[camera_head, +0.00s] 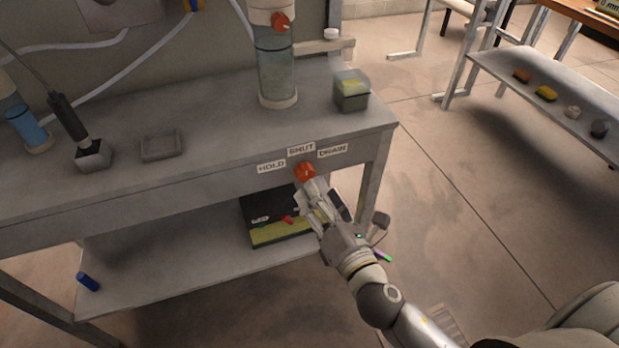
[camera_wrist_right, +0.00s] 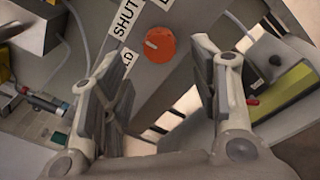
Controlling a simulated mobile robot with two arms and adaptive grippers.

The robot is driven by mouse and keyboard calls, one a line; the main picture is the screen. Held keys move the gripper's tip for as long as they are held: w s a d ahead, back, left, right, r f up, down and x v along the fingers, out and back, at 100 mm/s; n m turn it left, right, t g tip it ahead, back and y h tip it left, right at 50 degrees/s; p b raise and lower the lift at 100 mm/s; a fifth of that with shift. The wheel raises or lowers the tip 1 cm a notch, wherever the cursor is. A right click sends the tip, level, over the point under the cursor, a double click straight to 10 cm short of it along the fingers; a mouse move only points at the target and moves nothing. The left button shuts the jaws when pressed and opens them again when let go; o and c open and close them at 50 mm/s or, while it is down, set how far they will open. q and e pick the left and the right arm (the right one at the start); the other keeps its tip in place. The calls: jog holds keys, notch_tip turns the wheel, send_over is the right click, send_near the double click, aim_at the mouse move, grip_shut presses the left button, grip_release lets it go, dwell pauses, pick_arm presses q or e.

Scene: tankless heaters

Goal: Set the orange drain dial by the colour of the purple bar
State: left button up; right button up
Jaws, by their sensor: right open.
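The orange dial (camera_head: 305,171) sits on the front edge of the workbench, below labels reading HOLD (camera_head: 271,167), SHUT (camera_head: 301,149) and DRAIN (camera_head: 332,151). In the right wrist view the dial (camera_wrist_right: 160,45) has a white mark left of its middle; which label it points to I cannot tell. My right gripper (camera_head: 311,189) is open, just below the dial in the head view. Its fingers (camera_wrist_right: 160,85) are spread, with the dial ahead of the gap and not held. A small purple and green piece (camera_head: 382,256) shows beside my right wrist; what it belongs to is unclear. My left gripper is out of view.
A grey tray (camera_head: 161,145) lies further left. A black and yellow case (camera_head: 270,225) sits on the lower shelf.

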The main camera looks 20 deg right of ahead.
aim_at(307, 177)
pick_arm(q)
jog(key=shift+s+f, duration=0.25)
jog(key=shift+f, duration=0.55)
pick_arm(e)
jog(key=shift+w+a, duration=0.15)
jog(key=shift+w, duration=1.2)
jog(key=shift+w+a, duration=0.1)
jog(key=shift+w, duration=1.2)
jog(key=shift+c, duration=0.5)
jog(key=c, duration=1.1)
